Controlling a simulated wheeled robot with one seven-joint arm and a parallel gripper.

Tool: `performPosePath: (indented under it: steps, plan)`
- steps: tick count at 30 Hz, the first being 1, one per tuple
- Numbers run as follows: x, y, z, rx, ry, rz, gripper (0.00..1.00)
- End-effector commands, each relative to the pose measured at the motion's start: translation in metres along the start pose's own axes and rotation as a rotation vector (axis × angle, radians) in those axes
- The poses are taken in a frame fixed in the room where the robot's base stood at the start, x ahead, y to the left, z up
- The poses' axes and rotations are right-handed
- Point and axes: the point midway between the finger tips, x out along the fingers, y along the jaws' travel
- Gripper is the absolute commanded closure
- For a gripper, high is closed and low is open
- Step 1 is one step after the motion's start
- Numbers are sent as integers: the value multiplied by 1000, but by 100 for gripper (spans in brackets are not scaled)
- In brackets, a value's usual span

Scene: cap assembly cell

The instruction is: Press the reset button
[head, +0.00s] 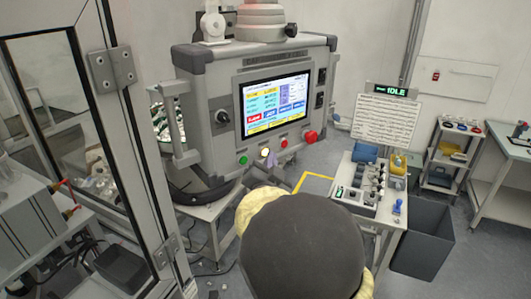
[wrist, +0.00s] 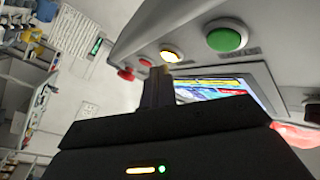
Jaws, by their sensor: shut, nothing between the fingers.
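The control panel (head: 215,85) has a row of buttons under its screen (head: 275,102). From left to right in the head view they are a green button (head: 243,160), a lit yellow-white button (head: 265,152), a small red button (head: 284,143) and a large red mushroom button (head: 311,136). The labels are too small to read, so I cannot tell which is marked reset. My gripper (wrist: 157,72) is shut and empty. Its fingertips are close to the lit button (wrist: 171,56) in the wrist view; I cannot tell whether they touch it. My arm hides part of the space below the panel.
A small table (head: 388,212) with a switch box (head: 356,197) stands to the right, with a dark bin (head: 424,240) beside it. A glass door frame (head: 125,130) is close on the left. Open floor shows behind the bin.

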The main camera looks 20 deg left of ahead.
Motion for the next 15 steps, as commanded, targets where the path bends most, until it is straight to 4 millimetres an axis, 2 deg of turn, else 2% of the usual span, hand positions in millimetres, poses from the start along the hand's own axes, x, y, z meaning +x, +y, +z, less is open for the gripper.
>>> performPosePath:
  steps: [15]
  plan:
    - [5,-3,4,1,0,0,100]
